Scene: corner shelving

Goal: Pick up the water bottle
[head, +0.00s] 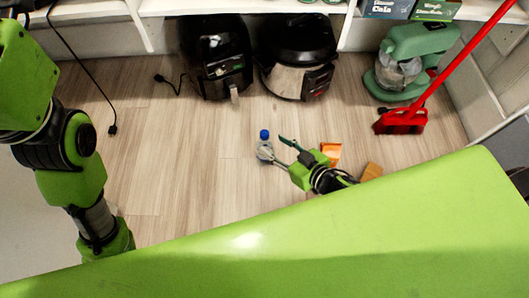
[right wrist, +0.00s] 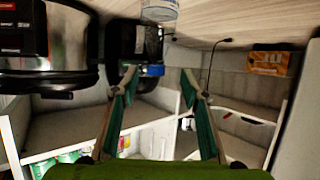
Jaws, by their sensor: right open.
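The water bottle (head: 264,151) is clear with a blue cap and stands on the wood floor near the middle of the head view. My right gripper (head: 277,150) is open, its two fingers pointing at the bottle from the right. One fingertip overlaps the bottle's lower edge in the picture; I cannot tell whether they touch. In the right wrist view the scene is upside down, and the bottle's blue cap (right wrist: 152,70) shows between the open fingers (right wrist: 159,80). My left arm hangs at the left; its gripper is hidden.
A black air fryer (head: 215,55) and a pressure cooker (head: 298,60) stand behind the bottle. An orange packet (head: 331,152) and a brown block (head: 371,171) lie to the right. A green mixer (head: 412,62) and red broom (head: 402,121) are farther right. Floor left of the bottle is clear.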

